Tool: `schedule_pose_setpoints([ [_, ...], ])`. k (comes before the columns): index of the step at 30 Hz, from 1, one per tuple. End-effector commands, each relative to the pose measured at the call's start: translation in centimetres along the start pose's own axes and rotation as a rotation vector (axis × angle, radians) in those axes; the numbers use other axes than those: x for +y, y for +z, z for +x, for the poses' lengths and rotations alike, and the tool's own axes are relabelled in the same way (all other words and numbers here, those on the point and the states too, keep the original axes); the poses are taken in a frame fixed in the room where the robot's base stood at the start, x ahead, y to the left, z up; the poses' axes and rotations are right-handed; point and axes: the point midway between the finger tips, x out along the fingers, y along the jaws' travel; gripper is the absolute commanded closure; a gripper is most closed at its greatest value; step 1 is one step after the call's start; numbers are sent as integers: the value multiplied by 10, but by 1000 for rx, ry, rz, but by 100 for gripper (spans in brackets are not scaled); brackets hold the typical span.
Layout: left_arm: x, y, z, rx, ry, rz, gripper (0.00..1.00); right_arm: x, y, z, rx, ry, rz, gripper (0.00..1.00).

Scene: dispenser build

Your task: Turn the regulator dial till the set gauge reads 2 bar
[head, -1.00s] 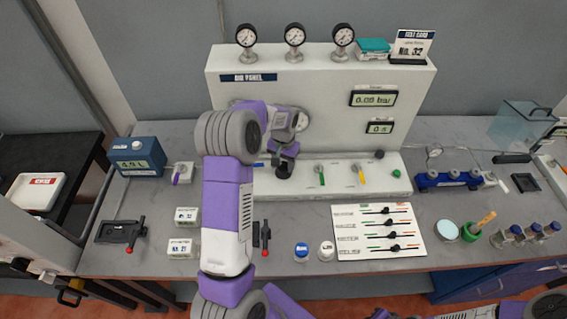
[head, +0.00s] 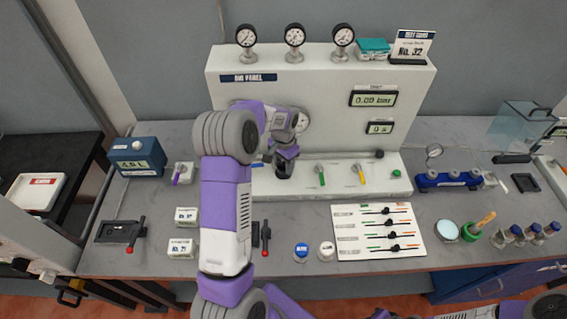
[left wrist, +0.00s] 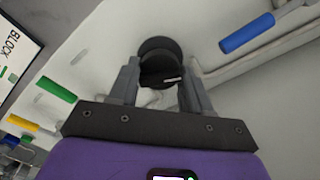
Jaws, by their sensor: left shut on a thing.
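The white air panel (head: 320,90) stands at the back of the bench. My left gripper (head: 284,165) is at its lower front, partly hidden by my own arm. In the left wrist view my left gripper (left wrist: 160,85) is shut on the black round regulator dial (left wrist: 160,52), one finger on each side. The dial also shows in the head view (head: 284,172). A gauge face (head: 302,120) behind my wrist is partly covered and its reading cannot be made out. The panel display (head: 375,99) seems to read 0.00 bar. My right gripper is not in view.
A blue-handled valve (left wrist: 247,33) lies close to the left gripper. Green (head: 320,176) and yellow (head: 362,176) levers stand to its right. Three small gauges (head: 295,36) top the panel. A card with sliders (head: 378,232) lies on the bench in front.

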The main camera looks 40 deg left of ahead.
Motion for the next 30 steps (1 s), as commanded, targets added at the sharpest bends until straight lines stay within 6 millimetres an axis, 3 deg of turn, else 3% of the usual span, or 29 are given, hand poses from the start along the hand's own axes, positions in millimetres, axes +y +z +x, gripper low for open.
schedule_pose_setpoints([
  [3, -1, -1, -1, 3, -2, -1, 82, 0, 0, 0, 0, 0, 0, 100],
  [4, -1, -1, -1, 3, -2, -1, 47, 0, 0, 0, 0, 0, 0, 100],
  [8, 0, 0, -1, 2, -1, -1, 27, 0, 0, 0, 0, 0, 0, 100],
  [19, 0, -1, -7, 2, -1, -2, 27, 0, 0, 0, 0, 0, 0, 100],
  [30, 0, -1, -65, 4, -2, -1, 27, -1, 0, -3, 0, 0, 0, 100],
])
